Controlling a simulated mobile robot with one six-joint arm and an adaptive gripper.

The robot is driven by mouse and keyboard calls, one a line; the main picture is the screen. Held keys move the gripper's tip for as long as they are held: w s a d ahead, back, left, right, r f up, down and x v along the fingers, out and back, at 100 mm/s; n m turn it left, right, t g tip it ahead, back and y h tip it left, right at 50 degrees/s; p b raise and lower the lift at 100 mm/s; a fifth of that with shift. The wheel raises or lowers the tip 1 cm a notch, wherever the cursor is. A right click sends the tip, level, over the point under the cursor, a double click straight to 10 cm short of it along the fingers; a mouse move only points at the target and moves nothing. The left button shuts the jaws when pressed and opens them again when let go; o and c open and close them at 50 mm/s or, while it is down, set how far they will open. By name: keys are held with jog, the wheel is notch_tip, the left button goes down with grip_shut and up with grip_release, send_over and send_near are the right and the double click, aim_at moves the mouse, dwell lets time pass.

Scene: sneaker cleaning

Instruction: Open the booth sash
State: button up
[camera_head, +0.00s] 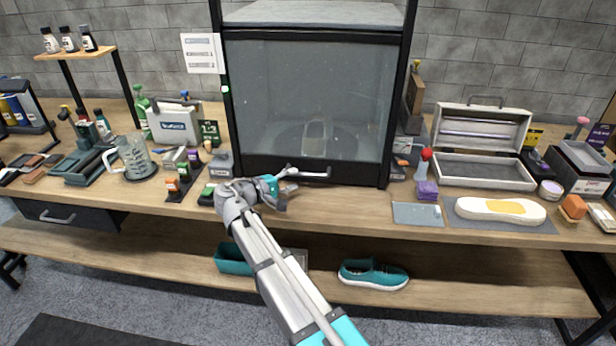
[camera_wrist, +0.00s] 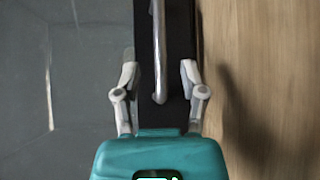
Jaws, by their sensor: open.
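The booth sash (camera_head: 310,100) is a grey see-through panel in a black frame, and it is down, with its black bottom rail (camera_head: 345,171) close to the table top. A silver bar handle (camera_head: 312,173) runs along that rail; it also shows in the wrist view (camera_wrist: 158,55). My gripper (camera_head: 290,188) is at the left end of the handle. In the wrist view my gripper (camera_wrist: 159,75) is open, with one finger on each side of the handle's near end. I cannot tell whether either finger touches it. A pale object shows dimly behind the panel.
Left of the booth stand bottles, a glass jug (camera_head: 135,157) and small boxes. To the right are an open metal case (camera_head: 484,171), a white sole form (camera_head: 500,210) and a grey mat (camera_head: 418,214). A teal shoe (camera_head: 373,274) is on the lower shelf.

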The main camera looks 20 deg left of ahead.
aim_at(305, 176)
jog(key=shift+b+x, duration=0.3)
jog(key=shift+x, duration=2.65)
grip_shut()
